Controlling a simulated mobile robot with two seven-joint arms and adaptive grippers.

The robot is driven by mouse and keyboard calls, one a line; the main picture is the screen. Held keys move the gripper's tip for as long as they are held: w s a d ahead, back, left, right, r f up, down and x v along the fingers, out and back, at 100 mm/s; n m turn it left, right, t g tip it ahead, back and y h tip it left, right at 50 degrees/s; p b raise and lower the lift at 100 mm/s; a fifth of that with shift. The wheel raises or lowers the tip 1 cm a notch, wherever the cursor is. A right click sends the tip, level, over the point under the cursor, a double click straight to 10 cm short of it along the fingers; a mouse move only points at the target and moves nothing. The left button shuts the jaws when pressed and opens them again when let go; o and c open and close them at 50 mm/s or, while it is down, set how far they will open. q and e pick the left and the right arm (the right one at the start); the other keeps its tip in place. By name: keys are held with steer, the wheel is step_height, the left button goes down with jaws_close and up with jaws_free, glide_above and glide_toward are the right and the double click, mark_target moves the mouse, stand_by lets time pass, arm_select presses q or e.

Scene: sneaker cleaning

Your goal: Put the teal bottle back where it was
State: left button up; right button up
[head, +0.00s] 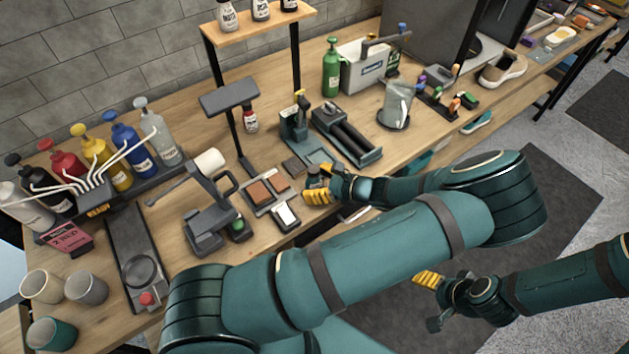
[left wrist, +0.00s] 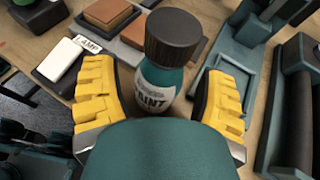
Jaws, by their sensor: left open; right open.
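The teal bottle (left wrist: 160,80) has a dark ridged cap and a white label with dark lettering. In the left wrist view it is between the two yellow fingers of my left gripper (left wrist: 160,98), with a gap on each side. The gripper is open and its palm hides the bottle's lower part. In the head view the left gripper (head: 322,184) is low at the bench's front edge, and only the bottle's dark cap (head: 317,171) shows clearly there. My right gripper (head: 432,300) is open and empty, in front of the bench over the floor mat.
Beside the bottle are a tray with brown blocks (head: 262,192), a white-topped pad (head: 287,215) and a teal-and-black roller stand (head: 350,138). A dark press-like device (head: 212,225) stands further left. Pump bottles (head: 97,152) line the back left.

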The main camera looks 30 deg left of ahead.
arm_select(q)
steer(key=s+v, duration=0.1)
steer(key=v, duration=1)
steer(key=s+d+f+n+g+h, duration=0.25)
steer(key=s+f+n+h, duration=0.35)
steer(key=s+f+h, duration=0.5)
steer(key=w+d+n+t+h, duration=0.1)
steer(key=n+t+h, duration=0.1)
steer(key=n, duration=0.2)
steer(key=w+d+r+n+t+h, duration=0.1)
steer(key=n+t+h, duration=0.1)
steer(key=n, duration=0.2)
steer(key=d+n+t+h, duration=0.2)
steer(key=n, duration=0.3)
steer(key=shift+w+r, duration=0.2)
steer(key=shift+w, duration=0.2)
steer(key=f+b, duration=0.3)
steer(key=shift+s+d+f+h, duration=0.1)
steer(key=shift+s+f+h, duration=0.1)
steer(key=shift+s+h, duration=0.1)
